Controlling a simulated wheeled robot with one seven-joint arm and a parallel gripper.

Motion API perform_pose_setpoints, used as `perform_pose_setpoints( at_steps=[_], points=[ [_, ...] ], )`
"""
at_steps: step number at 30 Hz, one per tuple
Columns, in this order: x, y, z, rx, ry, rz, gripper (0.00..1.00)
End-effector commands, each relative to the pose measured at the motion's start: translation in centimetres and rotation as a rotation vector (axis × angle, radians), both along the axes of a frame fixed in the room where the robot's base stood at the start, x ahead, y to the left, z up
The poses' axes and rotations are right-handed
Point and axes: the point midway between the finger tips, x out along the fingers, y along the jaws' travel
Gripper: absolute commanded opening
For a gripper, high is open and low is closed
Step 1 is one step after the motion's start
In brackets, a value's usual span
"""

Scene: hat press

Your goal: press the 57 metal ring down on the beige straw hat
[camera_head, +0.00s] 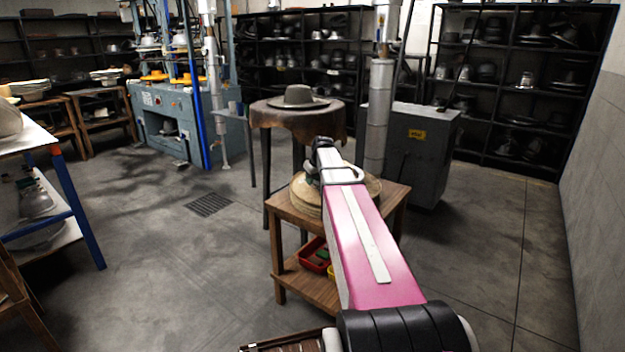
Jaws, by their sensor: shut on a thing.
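The beige straw hat (303,197) lies on the wooden side table in the middle of the view. Its left brim shows, and a strip of it shows on the right. My pink arm covers its middle. My gripper (313,180) is at the far end of this arm, over the hat. Only a dark part of the gripper shows, and the arm hides its fingertips. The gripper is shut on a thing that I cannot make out. I cannot clearly see the 57 metal ring, nor tell whether anything touches the hat.
The wooden side table (288,228) has a lower shelf with a red bin (314,254). Behind it, a grey hat (298,96) rests on a round, brown-covered table (275,117). A grey cabinet (425,150) stands behind right. The floor is open at left and right.

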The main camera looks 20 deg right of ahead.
Motion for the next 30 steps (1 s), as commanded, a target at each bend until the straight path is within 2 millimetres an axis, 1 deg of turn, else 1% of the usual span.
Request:
perform_pose_setpoints(
  at_steps=[30],
  points=[
    [0.02, -0.02, -1.01, -0.001, -0.001, 0.001, 0.0]
  ],
)
